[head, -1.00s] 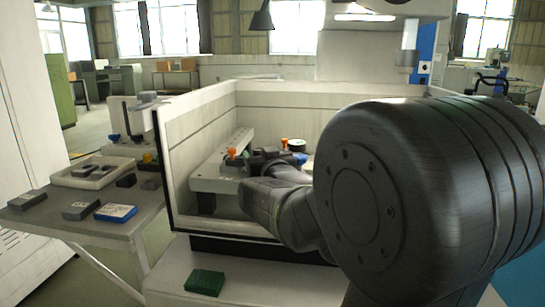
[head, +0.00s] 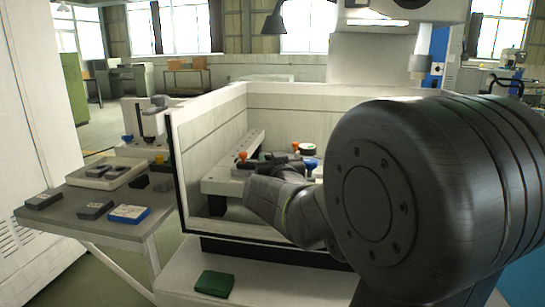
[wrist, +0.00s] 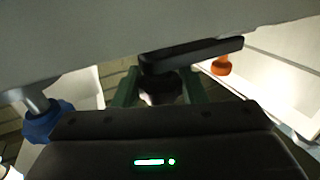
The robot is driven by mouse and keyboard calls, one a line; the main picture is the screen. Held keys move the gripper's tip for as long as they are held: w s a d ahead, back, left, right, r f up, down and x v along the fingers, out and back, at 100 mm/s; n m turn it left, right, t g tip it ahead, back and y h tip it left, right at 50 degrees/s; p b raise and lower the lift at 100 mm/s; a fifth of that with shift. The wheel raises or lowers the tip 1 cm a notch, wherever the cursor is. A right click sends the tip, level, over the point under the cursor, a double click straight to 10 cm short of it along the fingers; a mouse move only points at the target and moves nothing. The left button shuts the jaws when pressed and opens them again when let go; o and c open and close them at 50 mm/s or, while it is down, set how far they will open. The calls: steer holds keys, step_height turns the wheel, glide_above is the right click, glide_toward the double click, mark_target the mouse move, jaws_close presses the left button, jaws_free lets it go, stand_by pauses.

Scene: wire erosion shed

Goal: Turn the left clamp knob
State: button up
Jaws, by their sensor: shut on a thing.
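In the wrist view, the green fingers of my gripper (wrist: 160,94) are shut on a dark round knob (wrist: 158,82), one finger on either side of it. A black clamp bar (wrist: 195,53) lies across just beyond the knob, against a pale surface. In the head view, my gripper (head: 275,168) is inside the white machine tank, beside the pale rail. My wrist and forearm hide most of it there, and the held knob cannot be made out.
An orange knob (wrist: 221,66) is right of the fingers and a blue knob (wrist: 45,122) is at lower left. The tank's wall (head: 205,130) stands close on the left. A side table (head: 60,212) holds several blocks; a green block (head: 214,284) lies on the front ledge.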

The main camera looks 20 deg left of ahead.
steer(key=shift+r+m+t+h+p, duration=0.2)
steer(key=shift+m+t+h+p, duration=1.05)
steer(key=shift+p, duration=1.55)
steer(key=m+h+p, duration=0.1)
steer(key=h+p, duration=0.1)
steer(key=m+h+p, duration=0.1)
steer(key=h+p, duration=0.1)
steer(key=shift+a+t+p, duration=0.15)
steer(key=shift+t+p, duration=0.1)
steer(key=shift+p, duration=0.15)
steer(key=m+h+p, duration=0.2)
steer(key=h+p, duration=0.1)
steer(key=shift+t, duration=0.3)
steer(key=shift+f+m+h+p, duration=0.15)
steer(key=shift+m+h+p, duration=1.45)
steer(key=shift+h, duration=1.05)
steer(key=shift+f+m+h, duration=0.1)
steer(key=shift+m+h, duration=0.2)
steer(key=shift+m, duration=0.05)
steer(key=o, duration=1)
